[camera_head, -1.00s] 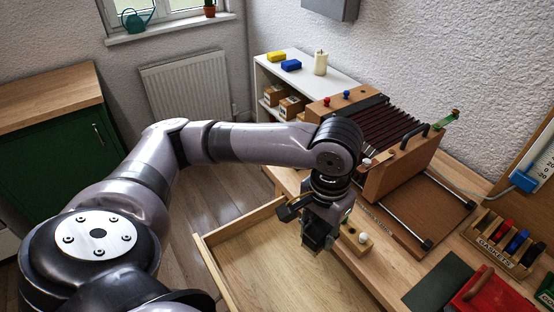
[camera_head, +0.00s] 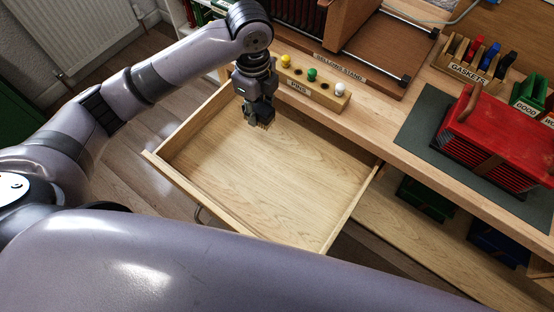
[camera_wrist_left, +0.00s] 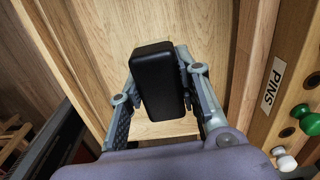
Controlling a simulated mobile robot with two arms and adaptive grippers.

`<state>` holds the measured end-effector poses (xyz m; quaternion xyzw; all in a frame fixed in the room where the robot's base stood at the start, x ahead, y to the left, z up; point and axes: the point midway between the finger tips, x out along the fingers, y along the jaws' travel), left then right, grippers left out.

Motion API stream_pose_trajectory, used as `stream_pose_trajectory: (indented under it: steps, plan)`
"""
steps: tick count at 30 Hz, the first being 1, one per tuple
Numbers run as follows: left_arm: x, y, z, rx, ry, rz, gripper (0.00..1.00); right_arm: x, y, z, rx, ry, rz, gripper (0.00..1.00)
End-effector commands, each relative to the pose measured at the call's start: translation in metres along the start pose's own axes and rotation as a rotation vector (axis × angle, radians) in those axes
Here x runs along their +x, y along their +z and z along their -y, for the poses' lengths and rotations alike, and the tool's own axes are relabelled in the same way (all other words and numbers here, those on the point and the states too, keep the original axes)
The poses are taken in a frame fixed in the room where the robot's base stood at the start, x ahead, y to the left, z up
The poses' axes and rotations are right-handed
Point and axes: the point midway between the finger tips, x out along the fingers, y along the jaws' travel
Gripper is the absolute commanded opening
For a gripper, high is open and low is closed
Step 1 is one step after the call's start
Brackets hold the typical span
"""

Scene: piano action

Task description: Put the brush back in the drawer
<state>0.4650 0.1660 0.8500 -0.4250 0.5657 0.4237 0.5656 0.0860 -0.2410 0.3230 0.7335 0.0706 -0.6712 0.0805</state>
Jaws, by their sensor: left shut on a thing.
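The open drawer (camera_head: 178,178) is pulled out from the workbench, and its visible floor is bare. My left gripper (camera_head: 258,112) is above the drawer's back left part, pointing down. It is shut on the brush (camera_wrist_left: 155,80), whose black block-shaped body shows between the fingers in the left wrist view. In the head view the brush is small and mostly hidden by the gripper; light bristles seem to show at its lower end. The drawer floor lies below it in the wrist view. My right gripper is not in view.
A wooden pins holder (camera_head: 313,90) with yellow, green and white pins stands on the bench close to my left gripper. A red bellows-like object (camera_head: 497,140) rests on a dark mat (camera_head: 418,118). A gaskets rack (camera_head: 470,70) stands behind. My other arm crosses the lower foreground.

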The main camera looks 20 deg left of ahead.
Motion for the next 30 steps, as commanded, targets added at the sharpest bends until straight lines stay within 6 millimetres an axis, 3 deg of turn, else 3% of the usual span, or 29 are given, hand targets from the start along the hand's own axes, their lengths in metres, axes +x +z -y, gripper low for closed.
stream_pose_trajectory:
  steps: [7,15,21,30]
  plan:
    - [0.032,0.000,0.001,0.066,0.008,-0.001,0.08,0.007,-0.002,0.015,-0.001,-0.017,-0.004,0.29]
    - [0.105,0.000,0.000,0.064,0.008,-0.001,0.08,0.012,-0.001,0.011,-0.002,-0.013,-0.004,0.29]
    - [0.149,0.000,0.000,0.064,0.006,0.000,0.08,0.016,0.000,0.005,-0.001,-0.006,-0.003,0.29]
    - [0.174,-0.001,0.001,0.065,0.003,-0.001,0.08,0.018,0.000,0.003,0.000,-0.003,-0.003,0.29]
